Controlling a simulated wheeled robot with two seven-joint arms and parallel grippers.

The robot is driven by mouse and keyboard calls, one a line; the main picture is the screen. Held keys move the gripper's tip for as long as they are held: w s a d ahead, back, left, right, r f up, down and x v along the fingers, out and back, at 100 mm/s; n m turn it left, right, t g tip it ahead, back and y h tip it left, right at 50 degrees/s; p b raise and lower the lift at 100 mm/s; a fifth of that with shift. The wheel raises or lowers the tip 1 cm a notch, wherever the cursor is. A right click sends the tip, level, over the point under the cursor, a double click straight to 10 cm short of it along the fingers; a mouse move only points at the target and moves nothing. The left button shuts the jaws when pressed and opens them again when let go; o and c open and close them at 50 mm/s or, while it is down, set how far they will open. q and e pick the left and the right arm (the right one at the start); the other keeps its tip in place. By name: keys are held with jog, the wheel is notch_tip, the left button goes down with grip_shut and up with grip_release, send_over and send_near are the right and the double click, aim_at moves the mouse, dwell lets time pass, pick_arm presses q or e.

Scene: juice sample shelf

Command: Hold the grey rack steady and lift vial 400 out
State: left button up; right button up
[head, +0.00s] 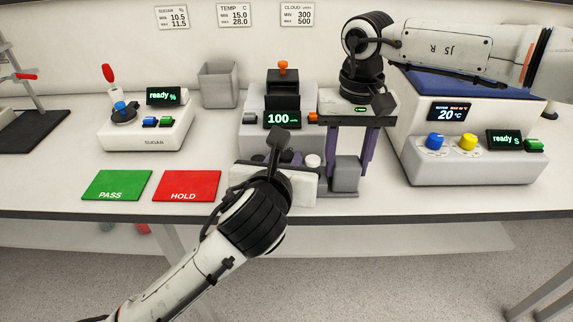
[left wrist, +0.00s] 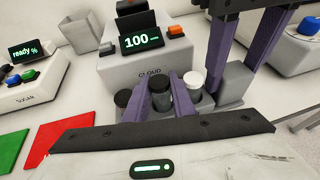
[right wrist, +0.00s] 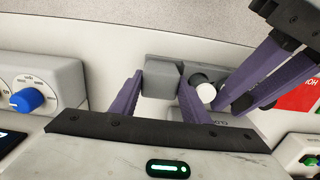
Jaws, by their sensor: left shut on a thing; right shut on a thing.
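The grey rack has a square grey block (head: 345,175) at its right end. My right gripper (right wrist: 162,72) points down with its purple fingers on either side of that block, shut on it. In the left wrist view, a black-capped vial (left wrist: 123,98), a dark-grey-capped vial (left wrist: 160,84) and a white-capped vial (left wrist: 193,76) stand close together at the rack. My left gripper (left wrist: 161,76) is shut on the dark-grey-capped vial, a purple finger on each side. I cannot read vial labels, nor tell whether its bottom is clear of the rack. My left arm hides much of the rack in the head view.
The cloud meter (head: 256,108), reading 100, stands just behind the rack. The sugar meter (head: 150,135) and the green PASS mat (head: 117,183) and red HOLD mat (head: 187,183) are to the left. A white heater-like unit (head: 470,165) reading 20 °C stands right. The table's front edge is close.

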aim_at(286, 154)
pick_arm(q)
notch_tip(286, 154, up, 9)
jog(key=shift+f, duration=0.1)
pick_arm(e)
jog(key=o, duration=1.4)
jog(key=shift+c, duration=0.2)
jog(key=shift+r, duration=0.15)
